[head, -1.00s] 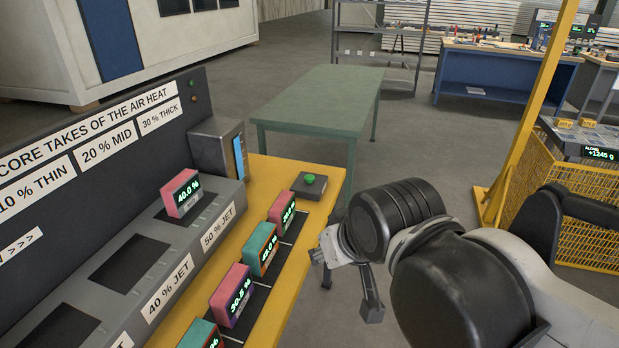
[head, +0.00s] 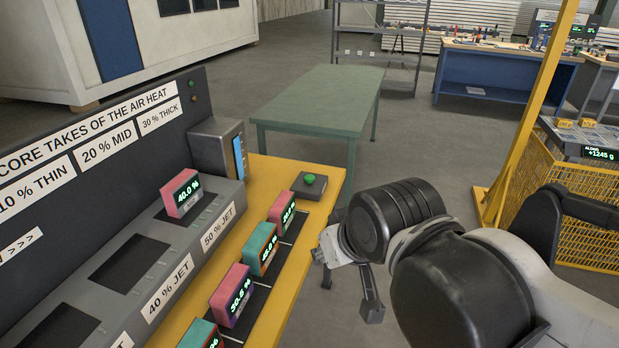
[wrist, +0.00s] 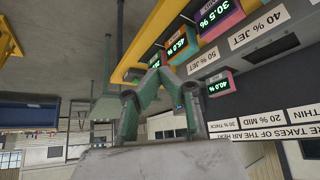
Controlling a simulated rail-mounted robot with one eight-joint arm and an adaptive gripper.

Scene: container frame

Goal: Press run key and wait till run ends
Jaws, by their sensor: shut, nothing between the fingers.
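The green run key (head: 310,179) sits on a dark box at the far end of the yellow bench (head: 328,205). My gripper (wrist: 158,76) is shut and empty; its fingers meet in the wrist view. In the head view it hangs right of the bench, apart from the key and nearer the camera. A pink block reading 40.0 % (head: 181,193) stands in the slot by the 50 % JET label on the grey machine (head: 205,222).
Several coloured blocks with displays, such as a teal one (head: 260,248) and a purple one (head: 231,294), stand along the bench.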

